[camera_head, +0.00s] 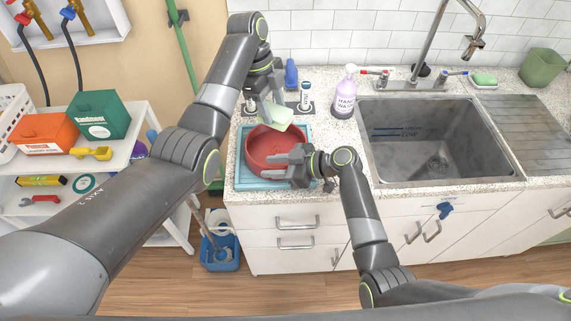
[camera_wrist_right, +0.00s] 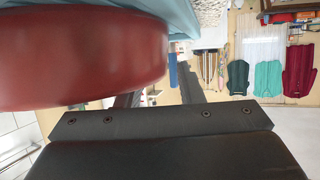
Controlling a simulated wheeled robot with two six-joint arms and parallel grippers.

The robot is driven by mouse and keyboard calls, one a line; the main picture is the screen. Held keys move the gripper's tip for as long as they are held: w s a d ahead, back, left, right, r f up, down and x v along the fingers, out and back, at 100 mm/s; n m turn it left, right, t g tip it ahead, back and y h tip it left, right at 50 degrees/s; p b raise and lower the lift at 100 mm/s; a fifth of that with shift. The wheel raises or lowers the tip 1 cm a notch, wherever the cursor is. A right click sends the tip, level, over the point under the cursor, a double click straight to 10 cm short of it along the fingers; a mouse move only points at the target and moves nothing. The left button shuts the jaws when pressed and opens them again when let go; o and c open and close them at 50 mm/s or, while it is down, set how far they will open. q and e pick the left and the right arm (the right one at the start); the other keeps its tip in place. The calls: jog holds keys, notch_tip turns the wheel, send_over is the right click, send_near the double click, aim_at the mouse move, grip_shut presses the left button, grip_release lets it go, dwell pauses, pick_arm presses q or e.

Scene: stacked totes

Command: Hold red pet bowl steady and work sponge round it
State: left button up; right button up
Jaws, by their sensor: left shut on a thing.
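The red pet bowl (camera_head: 262,147) sits upright on a light blue mat (camera_head: 240,178) on the counter left of the sink. My left gripper (camera_head: 272,112) is shut on a pale green sponge (camera_head: 279,117), at or just above the bowl's far rim; contact cannot be told. My right gripper (camera_head: 281,167) is at the bowl's near right side, its fingers apart. In the right wrist view, the bowl's red side (camera_wrist_right: 80,55) fills the upper left and partly hides one finger. A gap shows between the right fingers (camera_wrist_right: 160,92), with background visible through it.
A shelf with boxes (camera_head: 100,114) stands left.

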jog(key=shift+a+f, duration=0.1)
jog(key=shift+a, duration=0.05)
jog(key=shift+c, duration=0.3)
jog(key=shift+w, duration=0.1)
grip_shut()
grip_release()
jog(key=v, duration=1.2)
jog(key=shift+f, duration=0.1)
